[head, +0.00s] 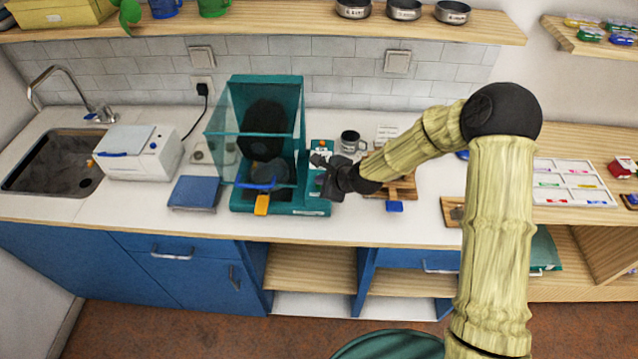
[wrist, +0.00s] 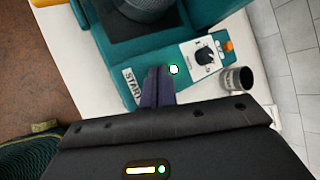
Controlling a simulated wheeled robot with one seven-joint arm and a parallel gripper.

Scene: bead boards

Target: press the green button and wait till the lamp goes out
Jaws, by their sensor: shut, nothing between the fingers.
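The teal machine (head: 295,207) stands on the counter, with a clear-sided chamber above it; its teal front also shows in the wrist view (wrist: 200,97). A label reading START (wrist: 131,88) is on it. A small round light (wrist: 174,70) glows whitish green beside my fingertips; I cannot tell whether it is the lamp or the button. An orange piece (wrist: 228,46) sits by the knob panel; whether it is lit is unclear. My gripper (wrist: 158,72) is shut and empty, its tips over the machine between label and light. No separate green button shows; the fingers may cover it. Contact is unclear.
A white panel with a black knob (wrist: 206,57) is just beyond the light. A grey mug (wrist: 238,79) stands close to the machine's right side. A blue-topped scale (head: 194,193) and a white box-shaped device (head: 139,153) stand left of the machine.

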